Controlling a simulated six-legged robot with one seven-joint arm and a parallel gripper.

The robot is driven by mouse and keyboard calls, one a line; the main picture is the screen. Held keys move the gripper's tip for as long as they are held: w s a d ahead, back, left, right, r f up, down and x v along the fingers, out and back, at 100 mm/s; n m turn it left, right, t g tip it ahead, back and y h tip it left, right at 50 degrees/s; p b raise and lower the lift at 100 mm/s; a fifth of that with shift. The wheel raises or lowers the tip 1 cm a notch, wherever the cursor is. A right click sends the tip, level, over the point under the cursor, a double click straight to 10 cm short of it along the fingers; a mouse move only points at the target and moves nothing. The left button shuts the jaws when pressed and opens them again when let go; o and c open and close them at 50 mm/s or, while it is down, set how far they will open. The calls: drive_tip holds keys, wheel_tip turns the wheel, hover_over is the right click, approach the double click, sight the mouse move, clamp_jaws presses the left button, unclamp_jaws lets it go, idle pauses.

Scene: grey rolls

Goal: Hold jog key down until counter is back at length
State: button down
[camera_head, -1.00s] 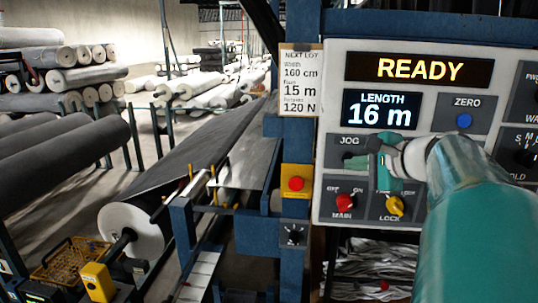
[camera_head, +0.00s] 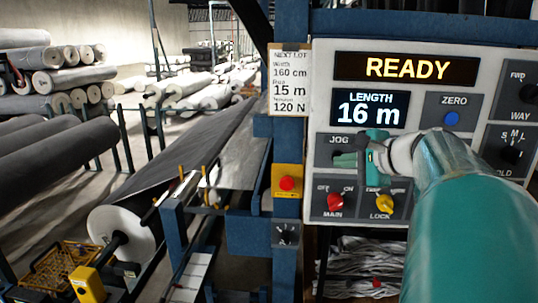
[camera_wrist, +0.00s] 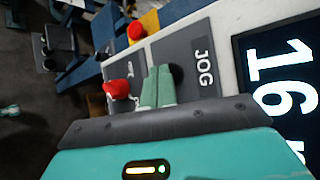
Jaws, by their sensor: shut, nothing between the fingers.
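The control panel (camera_head: 425,130) fills the right of the head view. Its counter (camera_head: 370,109) reads LENGTH 16 m, and the display above (camera_head: 407,68) reads READY. My gripper (camera_head: 345,160) is shut and empty in front of the JOG plate (camera_head: 339,141), largely hiding it. In the wrist view the shut fingertips (camera_wrist: 160,72) are beside a dark round key (camera_wrist: 176,73) on the JOG plate (camera_wrist: 199,48). Whether they touch it I cannot tell. The lot card (camera_head: 289,84) reads 160 cm, 15 m, 120 N.
The red MAIN knob (camera_head: 335,202) and yellow LOCK knob (camera_head: 384,204) are just below my gripper. The blue ZERO button (camera_head: 451,118) is to the upper right. A red button on a yellow box (camera_head: 287,184) is left of the panel. A grey roll (camera_head: 125,235) is at lower left.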

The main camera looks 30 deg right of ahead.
drive_tip(key=shift+w+d, duration=0.25)
drive_tip(key=shift+w, duration=0.1)
idle(1.2)
drive_tip(key=shift+s+a, duration=0.45)
drive_tip(key=shift+s, duration=0.25)
drive_tip(key=s+a, duration=0.1)
drive_tip(key=s, duration=0.1)
drive_tip(key=s+a, duration=0.2)
drive_tip(key=shift+s, duration=0.1)
idle(0.4)
drive_tip(key=shift+d+f, duration=0.1)
